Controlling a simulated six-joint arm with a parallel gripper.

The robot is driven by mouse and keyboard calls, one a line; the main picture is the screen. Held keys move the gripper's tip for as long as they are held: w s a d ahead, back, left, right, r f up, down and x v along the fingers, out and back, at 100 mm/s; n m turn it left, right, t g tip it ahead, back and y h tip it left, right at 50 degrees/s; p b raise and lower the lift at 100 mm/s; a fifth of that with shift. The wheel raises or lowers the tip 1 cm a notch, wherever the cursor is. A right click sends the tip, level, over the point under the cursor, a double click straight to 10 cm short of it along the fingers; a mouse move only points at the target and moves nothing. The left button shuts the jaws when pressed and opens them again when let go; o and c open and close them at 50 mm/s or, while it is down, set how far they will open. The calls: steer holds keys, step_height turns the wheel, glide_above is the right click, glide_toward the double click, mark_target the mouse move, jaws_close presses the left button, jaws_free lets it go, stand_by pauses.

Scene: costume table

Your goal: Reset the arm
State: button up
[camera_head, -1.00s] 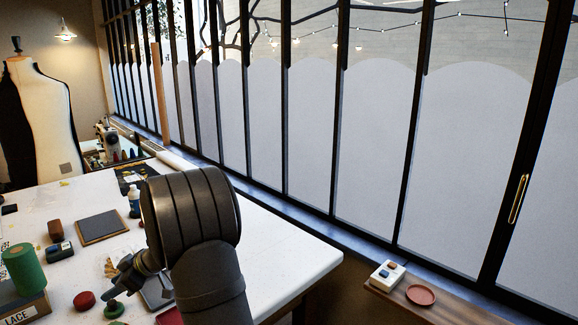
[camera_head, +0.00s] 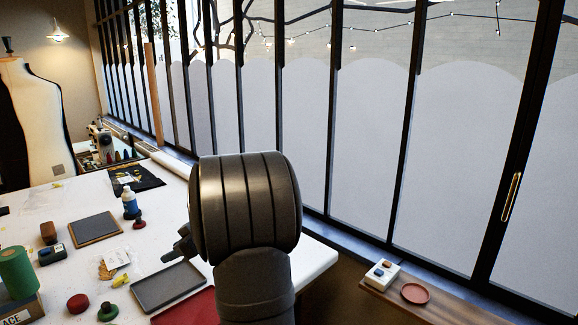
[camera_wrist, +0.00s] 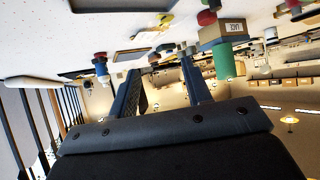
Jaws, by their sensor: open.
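My arm rises in the front middle of the head view, and its thick dark ribbed link hides part of the table. My gripper (camera_head: 180,246) shows only in part, at the left of that link, above the white table (camera_head: 50,215). In the wrist view my gripper (camera_wrist: 158,68) has its two fingers apart with nothing between them. That view is upside down, with the table along its top.
A ledge at right holds a switch box (camera_head: 381,273) and a red dish (camera_head: 415,293).

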steer(key=w+d+f+m+t+h, duration=0.2)
steer(key=d+m+t, duration=0.1)
steer(key=d, duration=0.7)
steer(key=w+d+f+m+t+h, duration=0.2)
steer(key=d+m, duration=0.3)
steer(key=d, duration=0.5)
steer(key=w+d+f+m+t+h, duration=0.2)
steer(key=w+d+m+t+h, duration=0.1)
steer(key=d, duration=0.7)
steer(key=shift+w+f+m+t+h, duration=0.1)
steer(key=shift+w+m+t+h, duration=0.2)
steer(key=shift+w+m+h, duration=0.6)
steer(key=shift+s+d+f+m+h, duration=0.3)
steer(key=shift+d+f+m, duration=0.1)
steer(key=shift+d, duration=0.5)
steer(key=shift+s+d+f+m+h, duration=0.3)
steer(key=shift+d+m, duration=0.1)
steer(key=shift+d, duration=0.45)
steer(key=shift+s+d+f+m+h, duration=0.3)
steer(key=shift+d+m, duration=0.1)
steer(key=shift+d, duration=0.5)
